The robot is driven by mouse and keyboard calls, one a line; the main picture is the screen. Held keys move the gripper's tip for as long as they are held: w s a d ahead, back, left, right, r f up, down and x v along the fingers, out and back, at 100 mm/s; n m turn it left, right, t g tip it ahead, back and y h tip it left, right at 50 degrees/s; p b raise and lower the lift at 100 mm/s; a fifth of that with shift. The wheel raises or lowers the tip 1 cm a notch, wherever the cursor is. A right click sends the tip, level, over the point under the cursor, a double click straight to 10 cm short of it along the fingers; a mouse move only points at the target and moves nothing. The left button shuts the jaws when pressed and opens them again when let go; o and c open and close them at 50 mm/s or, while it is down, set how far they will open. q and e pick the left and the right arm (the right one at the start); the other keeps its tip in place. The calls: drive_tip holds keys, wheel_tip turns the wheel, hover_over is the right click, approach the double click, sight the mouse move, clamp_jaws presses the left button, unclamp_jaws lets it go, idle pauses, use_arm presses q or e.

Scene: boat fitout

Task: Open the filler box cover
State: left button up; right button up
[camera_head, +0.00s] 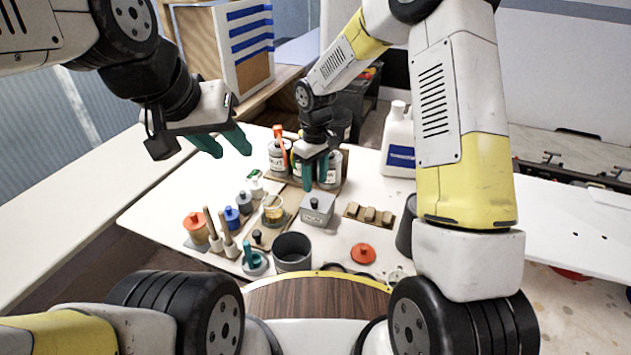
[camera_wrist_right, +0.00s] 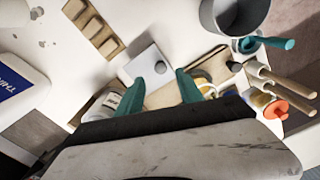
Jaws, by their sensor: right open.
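The filler box (camera_head: 317,212) is a small grey box with a label on its front, standing near the middle of the white bench. In the right wrist view its pale square cover (camera_wrist_right: 143,74) shows from above, with a small grey knob (camera_wrist_right: 160,67) on it. The cover lies flat on the box. My right gripper (camera_head: 315,183) is above and just behind the box, its teal fingers pointing down. In the wrist view the right gripper (camera_wrist_right: 162,82) is open, fingers apart, with nothing between them. My left gripper (camera_head: 232,153) is open and empty, above the bench's left part.
A dark grey cup (camera_head: 292,252) stands in front of the box. A tray of wooden blocks (camera_head: 369,214) and a red lid (camera_head: 363,253) lie to the right. Cans (camera_head: 279,158) stand behind; jars and brushes crowd the left. A white jug (camera_head: 398,145) is at right.

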sight(316, 200)
wheel_tip(316, 200, down, 8)
drive_tip(key=shift+r, duration=0.1)
drive_tip(key=shift+c, duration=0.4)
clamp_jaws()
idle(1.2)
